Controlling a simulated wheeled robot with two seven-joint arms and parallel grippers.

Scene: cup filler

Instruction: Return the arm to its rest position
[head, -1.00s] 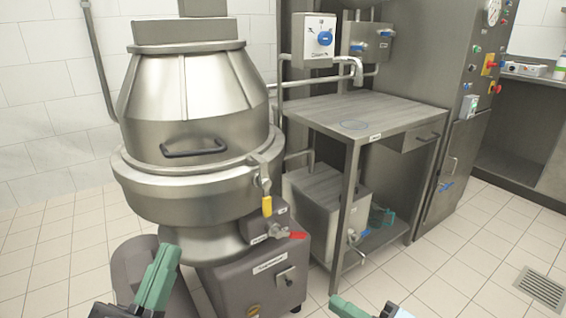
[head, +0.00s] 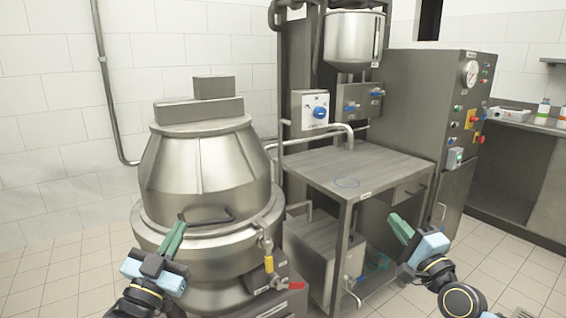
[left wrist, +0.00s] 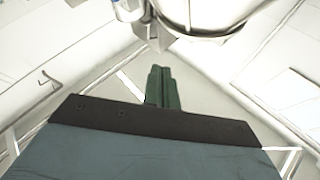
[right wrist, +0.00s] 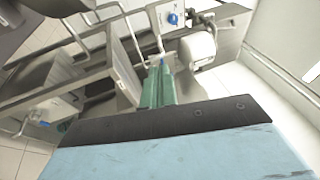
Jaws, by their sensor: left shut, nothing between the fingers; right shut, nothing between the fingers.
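My left gripper (head: 176,238) is in front of the large steel kettle-like machine in the head view. Its green fingers are together and empty, pointing up. They also show closed in the left wrist view (left wrist: 162,88). My right gripper (head: 400,228) is in front of the right end of the steel table, apart from it as far as I can tell. Its green fingers are together with nothing held, and they show in the right wrist view (right wrist: 158,88).
The steel machine (head: 205,170) stands at left, with a yellow-tipped latch (head: 268,263) and a red handle (head: 296,286). The steel table (head: 335,168) stands in the middle under a hopper (head: 354,40). A control cabinet (head: 425,110) is at right. Tiled floor (head: 500,265) is open at the right front.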

